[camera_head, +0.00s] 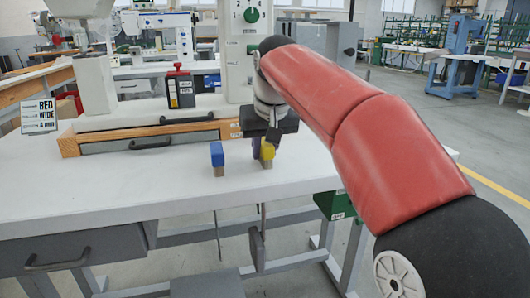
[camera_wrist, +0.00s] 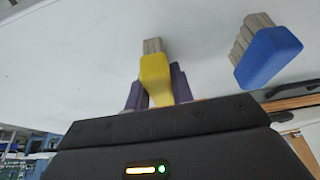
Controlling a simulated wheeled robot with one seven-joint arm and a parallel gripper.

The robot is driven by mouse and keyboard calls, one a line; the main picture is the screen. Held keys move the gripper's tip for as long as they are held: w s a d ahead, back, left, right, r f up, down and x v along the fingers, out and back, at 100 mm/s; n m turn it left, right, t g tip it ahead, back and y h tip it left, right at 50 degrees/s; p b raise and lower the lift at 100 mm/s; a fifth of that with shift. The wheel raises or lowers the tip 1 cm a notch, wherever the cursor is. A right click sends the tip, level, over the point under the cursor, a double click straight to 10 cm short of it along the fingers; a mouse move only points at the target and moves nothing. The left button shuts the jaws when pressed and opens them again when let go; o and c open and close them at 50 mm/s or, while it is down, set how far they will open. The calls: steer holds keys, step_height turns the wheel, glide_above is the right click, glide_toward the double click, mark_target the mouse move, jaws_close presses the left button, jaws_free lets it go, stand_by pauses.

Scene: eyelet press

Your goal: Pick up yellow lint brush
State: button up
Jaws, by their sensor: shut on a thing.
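The yellow lint brush (camera_head: 267,150) is upright at the white table, with a yellow block on top and pale bristles below. In the wrist view the yellow lint brush (camera_wrist: 155,72) sits between the two purple fingers of my gripper (camera_wrist: 158,88), its bristles pointing away from the palm. In the head view my gripper (camera_head: 261,149) reaches down over the brush from above and partly hides it. My gripper is shut on the brush. I cannot tell whether the bristles still touch the table.
A blue brush (camera_head: 217,155) stands close to the left, also seen in the wrist view (camera_wrist: 267,57). Behind are a wooden-framed drawer (camera_head: 150,141), a red and black box (camera_head: 180,88) and the white press (camera_head: 240,70). The table (camera_head: 120,185) is clear at front left.

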jaws_close()
step_height(320, 180, up, 20)
steer(key=p, duration=0.9)
